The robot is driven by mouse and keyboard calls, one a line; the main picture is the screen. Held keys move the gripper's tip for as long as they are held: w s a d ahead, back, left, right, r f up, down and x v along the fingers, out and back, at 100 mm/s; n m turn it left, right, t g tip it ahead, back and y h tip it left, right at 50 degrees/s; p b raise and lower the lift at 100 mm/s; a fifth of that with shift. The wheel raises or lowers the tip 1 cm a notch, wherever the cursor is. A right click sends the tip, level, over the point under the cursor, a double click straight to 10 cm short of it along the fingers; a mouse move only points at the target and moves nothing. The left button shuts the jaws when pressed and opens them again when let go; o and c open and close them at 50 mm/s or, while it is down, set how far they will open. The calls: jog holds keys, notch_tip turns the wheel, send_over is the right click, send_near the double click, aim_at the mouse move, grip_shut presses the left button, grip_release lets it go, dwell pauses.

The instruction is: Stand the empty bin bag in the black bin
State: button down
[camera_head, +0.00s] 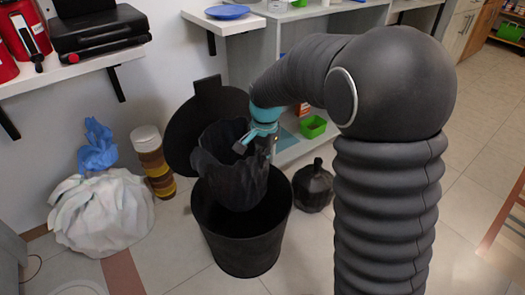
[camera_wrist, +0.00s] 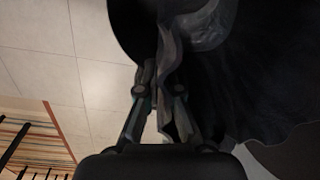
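The black bin (camera_head: 245,248) stands on the floor with its round lid (camera_head: 188,133) open behind it. The empty black bin bag (camera_head: 228,180) hangs upright over the bin's mouth, its lower part within the opening. My gripper (camera_head: 256,140) is at the bag's upper right rim. In the wrist view, my gripper (camera_wrist: 160,98) has its fingers closed on a fold of the bag (camera_wrist: 168,60).
A tied black bag (camera_head: 313,187) sits on the floor right of the bin. Shelves hold a green box (camera_head: 313,126) behind. Floor in front is clear.

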aim_at(262, 183)
notch_tip(262, 183, down, 10)
jog(key=shift+f, duration=0.2)
notch_tip(262, 183, down, 21)
jog(key=b, duration=1.4)
jog(key=shift+r, duration=0.2)
jog(key=c, duration=1.2)
grip_release()
jog(key=shift+c, duration=0.2)
notch_tip(262, 183, up, 12)
jog(key=shift+s+d, duration=0.25)
jog(key=shift+d, duration=0.1)
